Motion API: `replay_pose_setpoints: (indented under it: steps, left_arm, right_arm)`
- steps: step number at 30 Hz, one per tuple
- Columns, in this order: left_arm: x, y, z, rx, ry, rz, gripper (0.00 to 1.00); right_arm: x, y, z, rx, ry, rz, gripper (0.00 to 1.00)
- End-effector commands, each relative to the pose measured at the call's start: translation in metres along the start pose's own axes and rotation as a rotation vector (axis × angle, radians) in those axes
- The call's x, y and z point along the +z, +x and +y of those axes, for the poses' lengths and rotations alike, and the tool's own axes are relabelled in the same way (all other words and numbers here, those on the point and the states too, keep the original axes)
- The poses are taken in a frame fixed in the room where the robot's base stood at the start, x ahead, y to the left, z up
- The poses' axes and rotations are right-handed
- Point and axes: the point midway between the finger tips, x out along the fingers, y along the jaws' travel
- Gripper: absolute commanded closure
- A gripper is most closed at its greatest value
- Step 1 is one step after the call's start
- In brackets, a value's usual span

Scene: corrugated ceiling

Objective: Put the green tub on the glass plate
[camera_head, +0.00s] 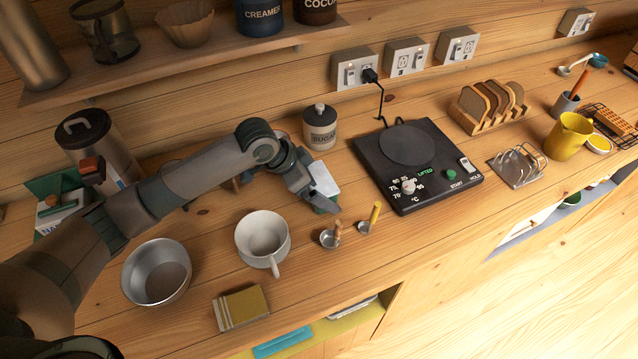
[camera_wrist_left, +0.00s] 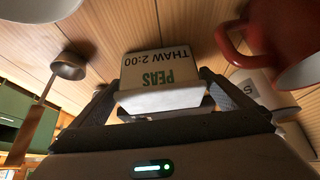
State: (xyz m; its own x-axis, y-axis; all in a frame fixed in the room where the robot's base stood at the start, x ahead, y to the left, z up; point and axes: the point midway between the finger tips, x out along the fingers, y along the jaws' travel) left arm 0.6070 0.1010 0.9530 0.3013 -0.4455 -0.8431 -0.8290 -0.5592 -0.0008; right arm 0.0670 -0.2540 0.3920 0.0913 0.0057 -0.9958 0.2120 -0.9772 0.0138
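The green tub (camera_head: 325,191) has a pale top and a green lower side in the head view. In the left wrist view the tub (camera_wrist_left: 160,98) shows the words PEAS and THAW 2:00. My left gripper (camera_head: 318,194) has its fingers against both sides of it, low over the counter left of the black appliance. Whether its underside touches the counter is hidden. The round dark glass plate (camera_head: 405,145) lies bare on that appliance, whose display reads LIFTED. My right gripper is not in view.
The sugar jar (camera_head: 320,128) stands behind the tub. Two small scoops (camera_head: 330,238) and a white mug (camera_head: 262,236) are in front. A red mug (camera_wrist_left: 280,32) is close by in the wrist view. A power cord (camera_head: 381,104) rises behind the black appliance (camera_head: 428,195).

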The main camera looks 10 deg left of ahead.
Motion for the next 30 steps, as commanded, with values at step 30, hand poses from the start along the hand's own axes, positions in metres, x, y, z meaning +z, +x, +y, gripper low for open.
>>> replay_pose_setpoints:
  steps: [30]
  left_arm:
    - [-0.002, -0.111, -0.001, -0.002, 0.001, 0.002, 0.0]
  right_arm:
    - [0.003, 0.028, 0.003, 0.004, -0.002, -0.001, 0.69]
